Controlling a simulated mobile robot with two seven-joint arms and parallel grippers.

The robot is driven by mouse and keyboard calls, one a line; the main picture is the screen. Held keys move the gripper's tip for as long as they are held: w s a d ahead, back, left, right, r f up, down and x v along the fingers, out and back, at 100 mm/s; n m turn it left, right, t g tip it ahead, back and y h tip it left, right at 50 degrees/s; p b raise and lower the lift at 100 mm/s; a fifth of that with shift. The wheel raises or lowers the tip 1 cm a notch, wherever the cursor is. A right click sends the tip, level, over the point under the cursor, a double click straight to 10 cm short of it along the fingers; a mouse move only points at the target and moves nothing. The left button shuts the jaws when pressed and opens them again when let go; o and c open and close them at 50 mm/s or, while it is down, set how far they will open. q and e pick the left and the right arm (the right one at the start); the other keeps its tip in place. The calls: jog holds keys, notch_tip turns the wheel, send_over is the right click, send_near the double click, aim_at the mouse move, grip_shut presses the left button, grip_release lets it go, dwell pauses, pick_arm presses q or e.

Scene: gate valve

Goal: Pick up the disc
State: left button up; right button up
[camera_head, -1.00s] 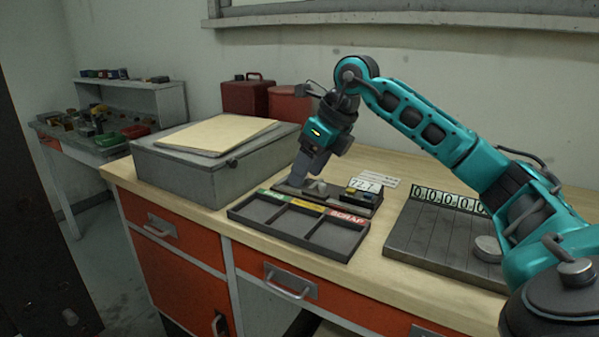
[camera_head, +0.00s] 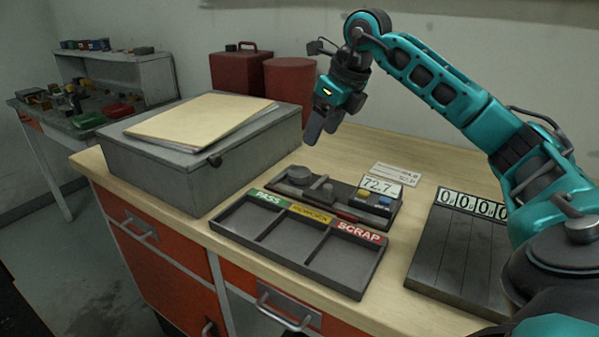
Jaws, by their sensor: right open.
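A grey round disc (camera_head: 299,174) sits at the left end of a dark gauge block (camera_head: 345,205) on the workbench. The gauge has a small post beside the disc and a readout (camera_head: 381,187) showing 72.7. My right gripper (camera_head: 322,132) is open and empty, with its fingers pointing down, above and behind the gauge, apart from the disc. A dark tray (camera_head: 300,247) with three empty compartments lies in front of the gauge; its labels are green PASS, a yellow one that is hard to read, and red SCRAP. My left gripper is not in view.
A grey box (camera_head: 165,172) with a folder (camera_head: 203,118) on top stands left of the gauge. Red containers (camera_head: 240,72) are behind it. A grooved grey slab (camera_head: 445,255) with a row of zeros lies at right, partly hidden by my right arm.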

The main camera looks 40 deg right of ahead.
send_near(300, 171)
jog(key=x, duration=0.2)
jog(key=shift+s+f, duration=0.15)
jog(key=shift+f, duration=0.3)
jog(key=shift+x, duration=2.9)
jog(key=shift+r, duration=0.15)
jog(key=shift+a, duration=0.1)
jog(key=shift+c, duration=0.4)
jog(key=c, duration=0.9)
